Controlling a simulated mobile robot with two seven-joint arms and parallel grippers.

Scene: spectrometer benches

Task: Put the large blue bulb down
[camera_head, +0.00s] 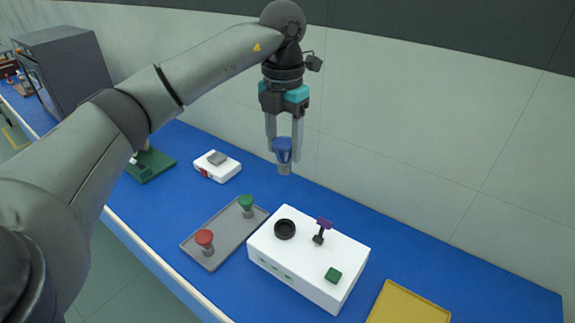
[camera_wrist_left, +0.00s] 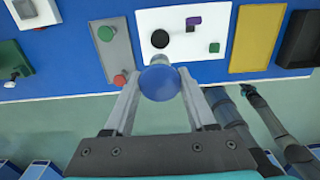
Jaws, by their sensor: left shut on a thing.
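The large blue bulb (camera_head: 283,150) is held upright between the fingers of my left gripper (camera_head: 284,152), narrow grey base downward, in the air above the back of the blue bench. The left wrist view also shows the blue bulb (camera_wrist_left: 160,82) between the fingertips. A grey tray (camera_head: 222,230) on the bench holds a red bulb (camera_head: 205,239) and a green bulb (camera_head: 246,203). A white box (camera_head: 283,271) to its right has a round black socket (camera_head: 285,229), a purple-topped lever (camera_head: 322,228) and a green button (camera_head: 333,275). My right gripper is not in view.
A yellow tray (camera_head: 409,304) lies at the right, with a black bin (camera_wrist_left: 300,40) beyond it in the wrist view. A small white device (camera_head: 217,166), a green-based instrument (camera_head: 152,165) and a grey cabinet (camera_head: 65,68) stand to the left. The wall runs behind the bench.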

